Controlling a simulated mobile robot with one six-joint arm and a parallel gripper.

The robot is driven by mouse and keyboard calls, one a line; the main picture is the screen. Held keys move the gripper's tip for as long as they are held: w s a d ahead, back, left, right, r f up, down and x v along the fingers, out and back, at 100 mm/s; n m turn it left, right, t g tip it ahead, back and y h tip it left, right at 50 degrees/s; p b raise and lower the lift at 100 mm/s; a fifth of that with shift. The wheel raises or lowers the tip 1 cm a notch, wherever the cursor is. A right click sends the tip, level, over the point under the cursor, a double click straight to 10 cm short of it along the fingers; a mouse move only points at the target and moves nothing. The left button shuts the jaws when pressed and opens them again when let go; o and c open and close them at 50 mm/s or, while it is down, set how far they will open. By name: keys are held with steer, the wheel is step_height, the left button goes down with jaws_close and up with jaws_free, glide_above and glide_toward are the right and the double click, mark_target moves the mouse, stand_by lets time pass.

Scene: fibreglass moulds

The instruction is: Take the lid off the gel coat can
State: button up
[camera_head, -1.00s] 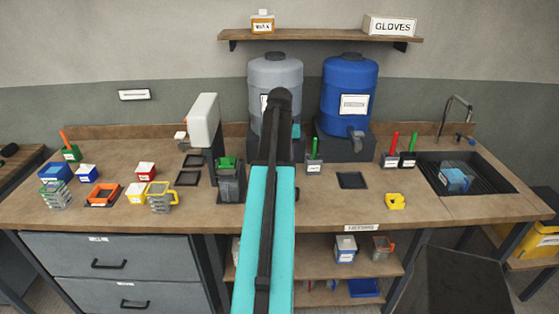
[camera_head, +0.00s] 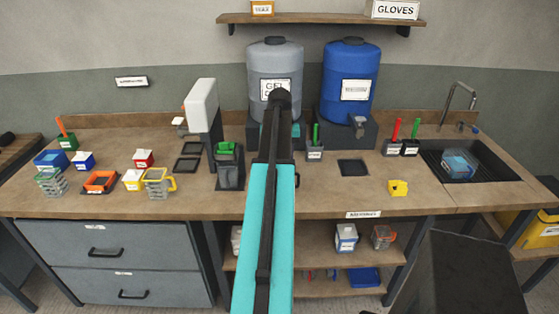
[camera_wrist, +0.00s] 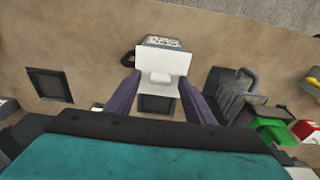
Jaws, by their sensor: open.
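A container with a white square lid (camera_wrist: 168,62) and a small raised knob (camera_wrist: 159,78) stands on the bench in the wrist view. Its label (camera_wrist: 163,42) is too small to read, so I cannot confirm that it is the gel coat can. A dark handle (camera_wrist: 127,59) is on its side; a bit of this handle shows right of my arm in the head view (camera_head: 297,180). My gripper (camera_wrist: 158,80) is open, its two dark fingers spread on either side of the knob, apart from it. My arm hides the gripper and most of the container in the head view.
A grey drum (camera_head: 262,62) with a partly hidden label starting "GEL" and a blue drum (camera_head: 350,62) stand behind. Several small containers stand further left. A sink (camera_head: 478,185) is at right.

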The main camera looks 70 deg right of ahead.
steer(key=c, duration=1.1)
steer(key=shift+r, duration=0.1)
steer(key=shift+r+p, duration=1.65)
steer(key=shift+r, duration=0.8)
